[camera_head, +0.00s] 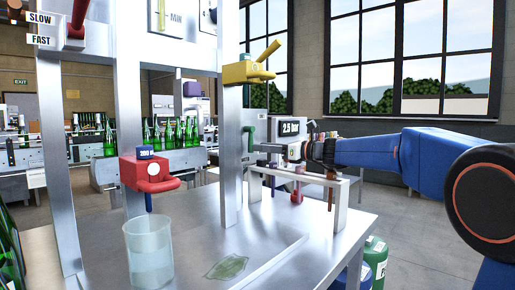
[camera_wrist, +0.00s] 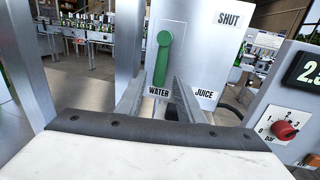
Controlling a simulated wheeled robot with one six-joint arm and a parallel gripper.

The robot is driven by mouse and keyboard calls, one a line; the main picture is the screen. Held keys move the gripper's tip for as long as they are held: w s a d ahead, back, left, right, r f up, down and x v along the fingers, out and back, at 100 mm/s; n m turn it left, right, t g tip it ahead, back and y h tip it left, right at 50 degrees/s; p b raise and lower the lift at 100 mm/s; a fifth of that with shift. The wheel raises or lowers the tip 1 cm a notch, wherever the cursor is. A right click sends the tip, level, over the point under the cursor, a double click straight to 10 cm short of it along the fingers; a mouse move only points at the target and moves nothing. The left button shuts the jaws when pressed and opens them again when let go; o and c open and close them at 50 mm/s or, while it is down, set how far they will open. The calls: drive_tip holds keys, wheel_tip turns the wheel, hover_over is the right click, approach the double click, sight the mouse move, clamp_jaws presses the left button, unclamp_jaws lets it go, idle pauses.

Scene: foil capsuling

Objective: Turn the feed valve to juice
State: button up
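The feed valve's green handle (camera_wrist: 163,60) is on a pale panel in the wrist view. Its round pivot is at the top and its lever hangs down to the WATER label (camera_wrist: 159,92). The JUICE label (camera_wrist: 204,93) is to its lower right and the SHUT label (camera_wrist: 229,18) to its upper right. My gripper (camera_wrist: 158,92) is open, with a finger on either side of the lever's lower end; I cannot tell whether either touches it. In the head view the green handle (camera_head: 249,137) is small, just left of my gripper (camera_head: 268,150).
A pressure box with a red knob (camera_wrist: 285,130) is close on the right; its display (camera_head: 291,127) reads 2.5 bar. A yellow lever valve (camera_head: 247,72), a red valve (camera_head: 147,174) and a clear beaker (camera_head: 148,255) are on the left.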

sight(249, 139)
drive_tip(key=shift+x, duration=1.5)
clamp_jaws()
